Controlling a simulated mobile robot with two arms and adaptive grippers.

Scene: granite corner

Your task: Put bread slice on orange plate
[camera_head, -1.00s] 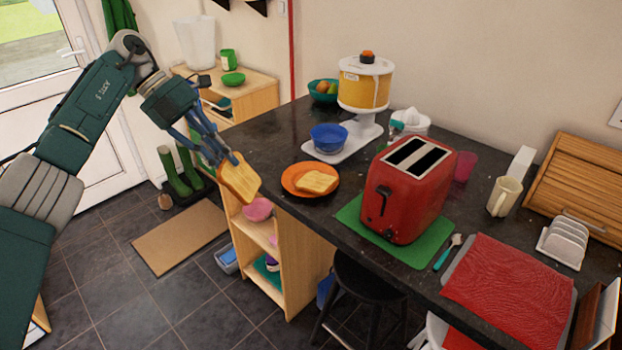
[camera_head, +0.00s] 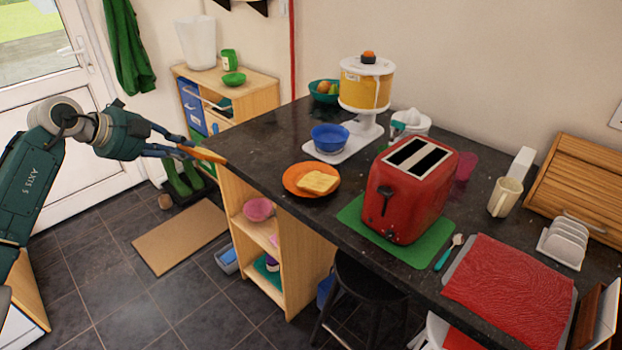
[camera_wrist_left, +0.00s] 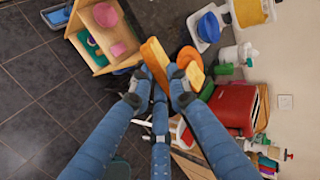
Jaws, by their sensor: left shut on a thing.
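My left gripper (camera_head: 183,153) is shut on a bread slice (camera_head: 204,154), held edge-on near the left corner of the dark counter. In the left wrist view the held slice (camera_wrist_left: 154,60) sticks out beyond the fingertips (camera_wrist_left: 158,98). The orange plate (camera_head: 290,185) lies on the counter to the right of the held slice, apart from it. Another bread slice (camera_head: 318,183) lies on that plate. The plate also shows in the left wrist view (camera_wrist_left: 176,78), partly behind the gripper. My right gripper is not in view.
A red toaster (camera_head: 410,195) stands on a green mat (camera_head: 352,222) right of the plate. A blue bowl (camera_head: 330,138) and a yellow-topped scale or mixer (camera_head: 365,88) stand behind the plate. A black stool (camera_head: 365,285) is below the counter edge.

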